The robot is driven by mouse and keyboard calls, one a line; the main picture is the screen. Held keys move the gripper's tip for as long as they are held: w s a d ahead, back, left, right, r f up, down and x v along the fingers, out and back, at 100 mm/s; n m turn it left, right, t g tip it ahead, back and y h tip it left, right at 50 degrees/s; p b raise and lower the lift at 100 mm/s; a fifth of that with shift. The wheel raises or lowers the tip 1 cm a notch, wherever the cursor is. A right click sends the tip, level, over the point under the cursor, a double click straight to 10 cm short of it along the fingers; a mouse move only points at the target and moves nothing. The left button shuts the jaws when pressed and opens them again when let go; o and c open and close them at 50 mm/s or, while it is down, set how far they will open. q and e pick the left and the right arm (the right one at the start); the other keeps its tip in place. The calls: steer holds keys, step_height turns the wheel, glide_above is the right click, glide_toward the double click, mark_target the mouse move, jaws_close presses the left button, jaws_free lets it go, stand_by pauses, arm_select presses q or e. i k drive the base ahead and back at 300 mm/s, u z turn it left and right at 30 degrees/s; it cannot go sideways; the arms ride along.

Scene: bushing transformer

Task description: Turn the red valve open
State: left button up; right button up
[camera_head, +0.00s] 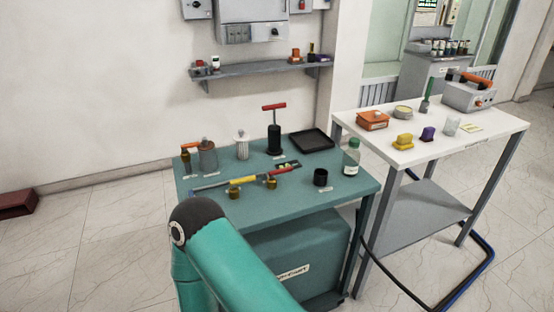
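No part in view is clearly a red valve. A red T-shaped handle (274,106) stands upright on a black cylinder (274,140) at the back of the teal table (340,192). I cannot tell whether it is the valve or a pump handle. A teal arm link of mine with a dark rounded joint crosses the bottom foreground in front of the table. Neither of my grippers shows in the head view.
The teal table also holds a black tray (311,140), a yellow-red rod (240,182), a black cup (320,177) and a bottle (351,158). A white table (490,126) stands right. Dark hoses (420,300) lie on the floor. Floor at left is mostly clear.

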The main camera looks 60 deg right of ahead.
mark_target(271, 174)
steer(key=u, duration=0.75)
steer(key=i, duration=0.65)
steer(key=z, duration=2.2)
steer(key=k, duration=0.6)
steer(key=z, duration=0.25)
steer(key=i, duration=0.5)
steer(key=u, duration=0.2)
